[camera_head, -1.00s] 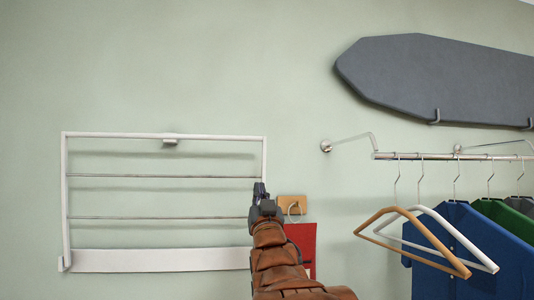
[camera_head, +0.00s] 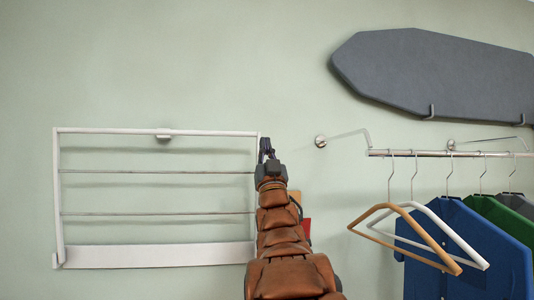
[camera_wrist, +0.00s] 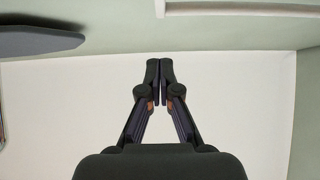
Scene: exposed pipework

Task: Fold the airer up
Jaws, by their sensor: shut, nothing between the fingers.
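The airer (camera_head: 57,190) is a white wall-mounted frame with thin rods and a white board (camera_head: 150,256) along its bottom. It stands upright, flat or nearly flat to the wall. Its top bar (camera_head: 100,131) meets a small pale clip (camera_head: 163,134); I cannot tell whether it is latched. My gripper (camera_head: 266,145) is shut and empty, beside the airer's upper right corner, which my gripper partly covers. In the wrist view, the closed fingertips (camera_wrist: 160,65) show apart from a white bar (camera_wrist: 235,10), apparently the airer's.
A hanging rail (camera_head: 440,154) with hangers (camera_head: 410,235) and shirts (camera_head: 470,240) is at right. A grey ironing board (camera_head: 430,75) hangs above it. A wooden block (camera_head: 295,197) and red cloth (camera_head: 307,229) are partly behind my arm. The wall above the airer is clear.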

